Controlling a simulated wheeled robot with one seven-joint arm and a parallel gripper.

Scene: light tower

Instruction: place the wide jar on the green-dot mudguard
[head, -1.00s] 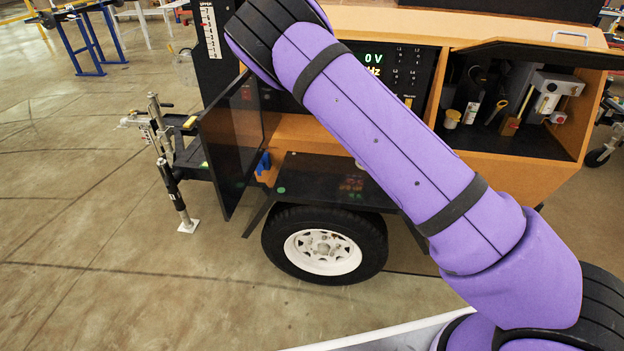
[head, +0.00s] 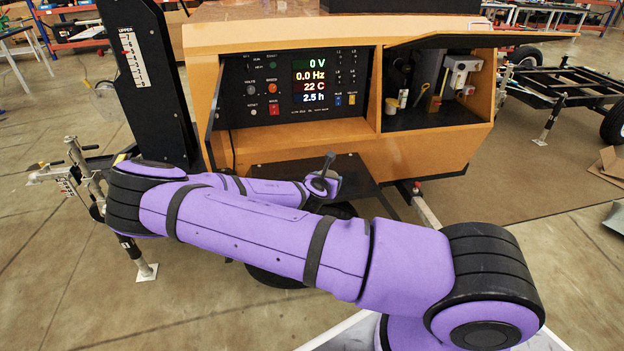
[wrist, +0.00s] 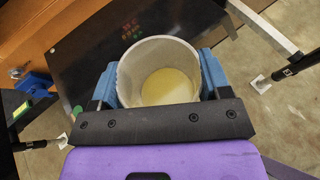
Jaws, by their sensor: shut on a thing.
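The wide jar (wrist: 188,50) is pale, open-topped, with a yellowish bottom inside. My gripper (wrist: 159,80) is shut on it, one blue finger on each side. The black mudguard (wrist: 85,65) lies behind and below the jar in the wrist view; its green dot (wrist: 77,112) shows left of the gripper. The gap between jar and mudguard cannot be told. In the head view the mudguard (head: 352,180) is partly hidden by my arm, and its green dot is hidden. My gripper (head: 324,182) shows there over the mudguard; the jar cannot be made out.
The orange trailer body has a control panel (head: 300,85) above the mudguard. An open compartment (head: 425,118) on the right holds a small yellow-lidded container (head: 391,107) and tools. A blue clip (wrist: 35,84) shows at the wrist view's left. A dark mast (head: 150,80) stands left.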

